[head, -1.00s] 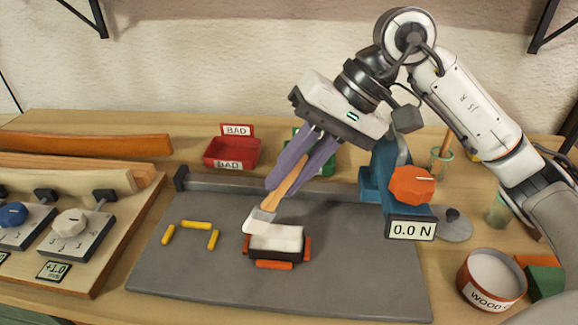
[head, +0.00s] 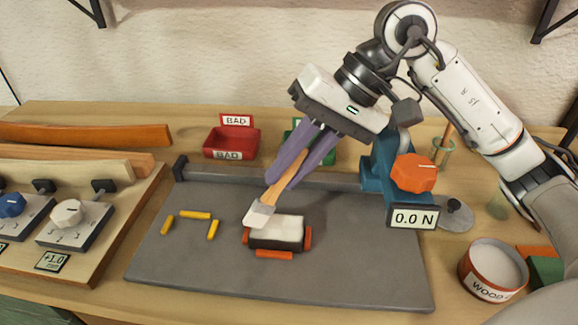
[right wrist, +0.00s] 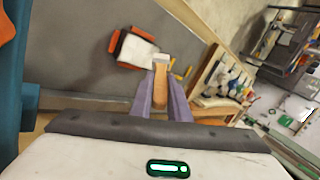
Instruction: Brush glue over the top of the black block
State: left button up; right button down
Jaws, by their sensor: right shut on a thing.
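The black block (head: 275,244) sits on the grey mat, with a whitish layer (head: 285,226) covering most of its top. It also shows in the right wrist view (right wrist: 134,50). My right gripper (head: 284,178) has its purple fingers shut on the wooden handle of a brush (head: 277,188). The brush slants down to the left, its pale head (head: 258,213) at the block's far left corner; I cannot tell whether it touches. The wrist view shows the brush (right wrist: 160,85) by the block's edge. My left gripper is not in view.
Orange stops (head: 274,255) border the block. Yellow strips (head: 195,215) lie to its left on the mat (head: 340,270). A blue clamp with an orange knob (head: 413,173) and a 0.0 N display (head: 413,217) stand right. A wood glue pot (head: 466,267) stands front right.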

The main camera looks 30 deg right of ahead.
jog(key=shift+f, duration=0.3)
jog(key=shift+d+b, duration=0.1)
jog(key=shift+b, duration=0.25)
